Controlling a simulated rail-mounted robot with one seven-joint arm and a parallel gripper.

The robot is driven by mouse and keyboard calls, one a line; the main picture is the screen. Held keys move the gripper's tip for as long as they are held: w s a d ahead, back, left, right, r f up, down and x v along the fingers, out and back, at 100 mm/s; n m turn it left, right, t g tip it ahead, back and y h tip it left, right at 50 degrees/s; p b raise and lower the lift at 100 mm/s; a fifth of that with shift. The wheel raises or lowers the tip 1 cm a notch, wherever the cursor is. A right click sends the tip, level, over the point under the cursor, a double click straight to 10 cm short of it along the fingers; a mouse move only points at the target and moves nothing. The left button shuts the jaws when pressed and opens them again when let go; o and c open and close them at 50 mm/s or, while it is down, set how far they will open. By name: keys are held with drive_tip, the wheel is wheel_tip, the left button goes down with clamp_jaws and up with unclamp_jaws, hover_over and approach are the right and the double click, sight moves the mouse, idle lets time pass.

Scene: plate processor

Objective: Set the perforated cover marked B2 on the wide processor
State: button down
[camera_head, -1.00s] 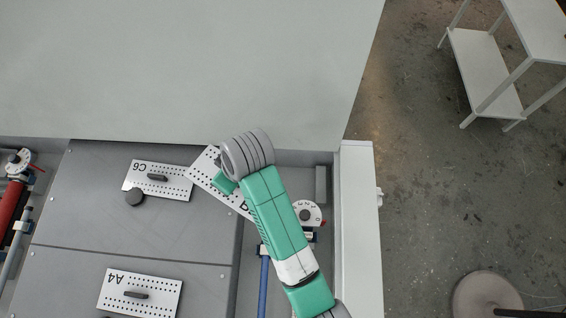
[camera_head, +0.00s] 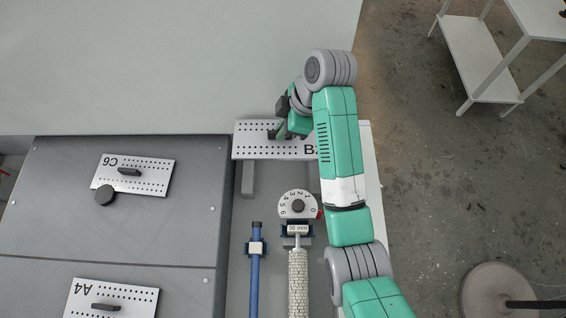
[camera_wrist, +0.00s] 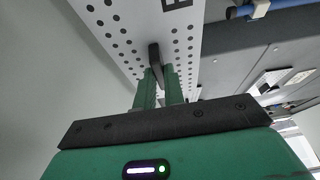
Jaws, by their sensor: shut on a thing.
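The perforated cover marked B2 (camera_head: 250,139) is a white plate with rows of holes and a dark handle, at the upper middle of the head view. My gripper (camera_head: 280,130) is shut on its handle. In the wrist view the green fingers pinch the dark handle (camera_wrist: 154,55) of the cover (camera_wrist: 125,30). My arm hides the cover's right end and part of its mark. Below it in the picture are two grey blocks (camera_head: 248,178), a numbered dial (camera_head: 298,205) and a roller labelled 50 mm (camera_head: 298,275). I cannot tell whether the cover touches the blocks.
Covers C6 (camera_head: 150,181) and A4 (camera_head: 128,298) lie on the dark grey panel (camera_head: 60,220) at left, with a black knob (camera_head: 104,196) by C6. A blue rod (camera_head: 255,280) lies beside the roller. A large pale surface (camera_head: 150,60) fills the upper left.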

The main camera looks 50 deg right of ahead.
sight(307, 141)
wheel_tip(307, 141, down, 19)
idle(0.4)
drive_tip(key=shift+f, duration=0.1)
drive_tip(key=shift+f+b, duration=0.75)
drive_tip(key=c, duration=1.5)
unclamp_jaws()
drive_tip(key=shift+a+f, duration=0.1)
drive_tip(key=shift+f, duration=0.1)
drive_tip(key=v, duration=0.4)
drive_tip(key=p+v, duration=0.1)
drive_tip(key=v, duration=0.4)
drive_tip(key=p+v, duration=0.1)
drive_tip(key=v, duration=0.3)
drive_tip(key=shift+w+r, duration=0.25)
drive_tip(key=shift+r, duration=0.3)
